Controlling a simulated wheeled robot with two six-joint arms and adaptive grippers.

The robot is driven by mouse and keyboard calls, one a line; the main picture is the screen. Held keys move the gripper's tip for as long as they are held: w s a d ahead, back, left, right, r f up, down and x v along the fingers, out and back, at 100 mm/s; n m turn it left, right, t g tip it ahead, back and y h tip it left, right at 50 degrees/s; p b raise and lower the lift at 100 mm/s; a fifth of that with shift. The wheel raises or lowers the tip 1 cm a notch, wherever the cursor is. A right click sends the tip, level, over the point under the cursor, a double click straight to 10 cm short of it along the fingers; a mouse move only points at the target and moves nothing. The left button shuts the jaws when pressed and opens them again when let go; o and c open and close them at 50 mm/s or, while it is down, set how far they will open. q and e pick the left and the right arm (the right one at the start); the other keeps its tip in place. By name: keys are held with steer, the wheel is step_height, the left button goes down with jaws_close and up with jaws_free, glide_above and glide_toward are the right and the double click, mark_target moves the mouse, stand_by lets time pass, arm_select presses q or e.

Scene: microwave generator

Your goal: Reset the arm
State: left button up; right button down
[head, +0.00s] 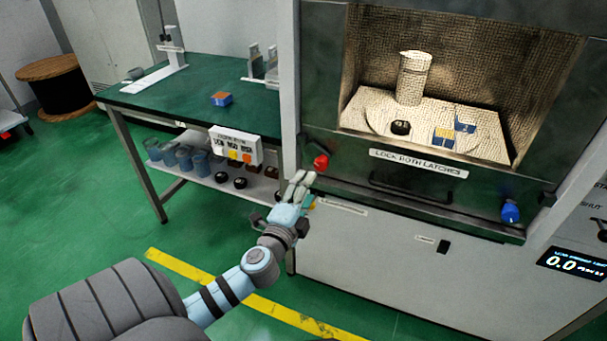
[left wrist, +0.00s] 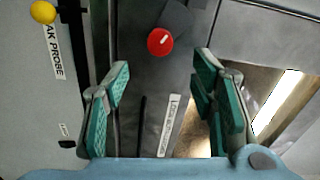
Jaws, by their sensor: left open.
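My left arm reaches up from the bottom left in the head view. My left gripper (head: 299,184) is in front of the cabinet's left side, just below and left of the red latch knob (head: 321,162). In the left wrist view, its green-padded fingers (left wrist: 163,103) stand wide apart with nothing between them. The red knob (left wrist: 160,41) lies beyond the fingertips and appears untouched. My right gripper is in neither view.
The cabinet door (head: 420,172) is labelled "LOCK BOTH LATCHES"; a blue knob (head: 510,211) is at its right. Behind its mesh window are a cylinder (head: 413,78) and small blocks. A green table (head: 190,92) stands left. Open floor lies left.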

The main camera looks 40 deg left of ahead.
arm_select(q)
steer(key=shift+v, duration=1.1)
